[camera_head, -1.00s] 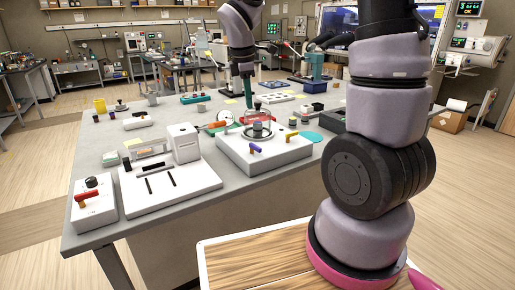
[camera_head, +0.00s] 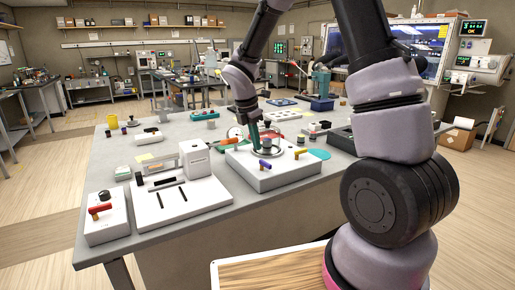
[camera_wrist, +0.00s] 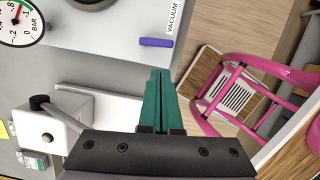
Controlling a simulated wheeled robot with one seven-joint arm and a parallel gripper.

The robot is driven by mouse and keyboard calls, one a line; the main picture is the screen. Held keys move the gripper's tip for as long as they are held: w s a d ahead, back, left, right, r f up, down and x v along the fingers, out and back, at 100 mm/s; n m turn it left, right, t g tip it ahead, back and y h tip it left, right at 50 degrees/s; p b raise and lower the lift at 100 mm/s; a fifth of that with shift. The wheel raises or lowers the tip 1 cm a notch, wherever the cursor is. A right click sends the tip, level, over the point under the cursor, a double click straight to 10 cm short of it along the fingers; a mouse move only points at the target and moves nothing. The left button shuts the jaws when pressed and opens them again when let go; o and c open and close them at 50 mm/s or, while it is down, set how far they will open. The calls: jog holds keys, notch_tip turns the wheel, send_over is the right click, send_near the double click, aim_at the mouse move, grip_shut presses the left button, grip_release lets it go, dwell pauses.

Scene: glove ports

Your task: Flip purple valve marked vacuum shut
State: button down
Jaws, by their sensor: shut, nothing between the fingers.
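The purple valve handle (camera_wrist: 156,43) lies on the white panel, beside the printed word VACUUM (camera_wrist: 174,20). In the head view the purple handle (camera_head: 264,164) is on the front part of the white valve box (camera_head: 268,176), with a yellow handle (camera_head: 271,153) near it. My gripper, with teal fingers, is shut and empty (camera_wrist: 160,73). In the wrist view its tips point at the purple handle, with a visible gap in the picture.
A pressure gauge (camera_wrist: 18,24) is in the wrist view's top left corner. Left of the valve box stands a white device with an upright block (camera_head: 194,160). A small box with a red handle (camera_head: 105,220) is at the bench's left front corner. Open floor lies left of the bench.

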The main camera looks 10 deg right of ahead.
aim_at(269, 164)
jog(key=x, duration=0.8)
jog(key=shift+f, duration=0.1)
jog(key=shift+d+n, duration=0.45)
jog(key=shift+n, duration=0.75)
jog(key=shift+s+d+n+t+y, duration=0.1)
jog(key=shift+d+n+t+y, duration=0.35)
jog(key=shift+n, duration=0.75)
jog(key=n, duration=0.2)
jog(key=d+n, duration=0.1)
jog(key=shift+d+n+t+y, duration=0.15)
jog(key=shift+n+t+y, duration=0.1)
jog(key=shift+n+y, duration=0.15)
jog(key=n, duration=0.2)
jog(key=w+d+n+y, duration=0.1)
jog(key=n, duration=0.1)
jog(key=shift+w, duration=0.1)
jog(key=shift+d, duration=0.1)
jog(key=shift+w+d, duration=0.35)
jog(key=shift+w, duration=0.25)
